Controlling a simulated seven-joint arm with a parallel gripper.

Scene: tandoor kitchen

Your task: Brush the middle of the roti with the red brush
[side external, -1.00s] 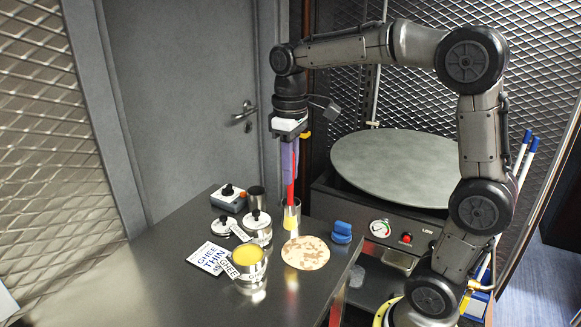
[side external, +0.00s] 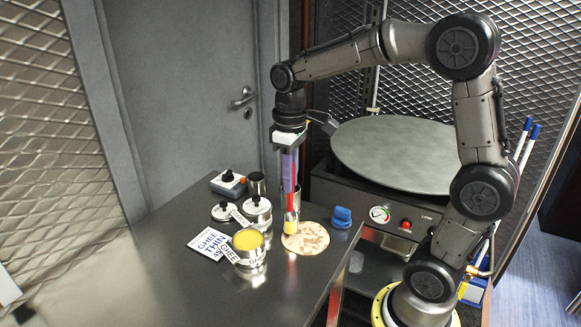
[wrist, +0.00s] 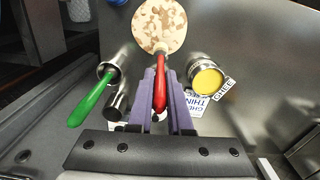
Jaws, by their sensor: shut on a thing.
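My gripper (side external: 290,180) points down with its purple fingers shut on the red brush (side external: 290,200). The brush hangs upright, and its pale yellow head (side external: 291,227) is at the left edge of the roti in the side view. I cannot tell whether it touches. The roti (side external: 308,238) is a flat, brown-spotted round lying on the steel counter.
Lidded steel pots (side external: 258,212) are behind. A blue object (side external: 341,217) sits right of the roti. A green-handled brush (wrist: 88,103) stands in a steel cup (wrist: 112,70).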

